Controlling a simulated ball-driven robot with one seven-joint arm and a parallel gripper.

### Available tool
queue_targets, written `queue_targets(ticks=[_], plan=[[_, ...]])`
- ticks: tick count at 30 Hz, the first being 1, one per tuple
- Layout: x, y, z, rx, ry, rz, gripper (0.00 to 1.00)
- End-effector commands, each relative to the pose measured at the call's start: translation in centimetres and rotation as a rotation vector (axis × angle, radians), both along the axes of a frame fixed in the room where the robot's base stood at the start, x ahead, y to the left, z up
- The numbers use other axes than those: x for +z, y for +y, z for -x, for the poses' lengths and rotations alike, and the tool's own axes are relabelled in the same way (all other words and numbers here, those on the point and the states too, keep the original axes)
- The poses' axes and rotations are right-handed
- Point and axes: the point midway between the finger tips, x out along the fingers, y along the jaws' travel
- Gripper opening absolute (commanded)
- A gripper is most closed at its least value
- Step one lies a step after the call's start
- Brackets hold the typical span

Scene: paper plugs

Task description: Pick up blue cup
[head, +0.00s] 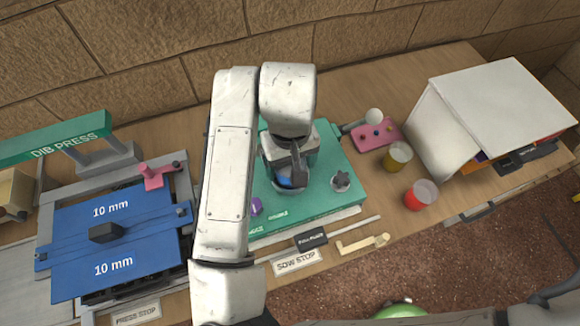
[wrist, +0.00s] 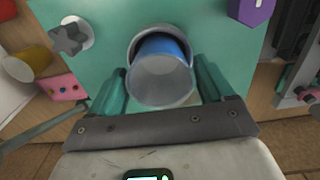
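The blue cup (wrist: 163,75) stands in a round grey ring (wrist: 136,42) on the green board (wrist: 100,18) in the wrist view. Its pale translucent end faces the camera. My gripper (wrist: 160,68) is open, with one green finger on each side of the cup; I cannot tell whether either finger touches it. In the head view only a small blue part of the cup (head: 289,182) shows below my gripper (head: 292,171); my arm hides the rest.
A grey star-shaped knob (head: 341,180) and a purple piece (head: 256,206) are close by on the board. Yellow (head: 398,156) and red (head: 421,195) cups stand at right, near a white box (head: 500,100). A blue-plated press (head: 112,230) stands at left.

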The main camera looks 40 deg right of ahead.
Motion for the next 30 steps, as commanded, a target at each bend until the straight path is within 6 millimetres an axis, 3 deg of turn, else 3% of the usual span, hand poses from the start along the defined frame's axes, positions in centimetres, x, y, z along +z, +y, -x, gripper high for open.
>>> queue_targets(ticks=[2, 12, 23, 30], plan=[[0.0, 0.0, 0.0, 0.0, 0.0, 0.0, 0.73], [0.0, 0.0, 0.0, 0.0, 0.0, 0.0, 0.41], [0.5, 0.0, 0.0, 0.0, -0.001, 0.0, 0.4], [3.4, 0.0, 0.0, -0.002, -0.003, 0.0, 0.4]])
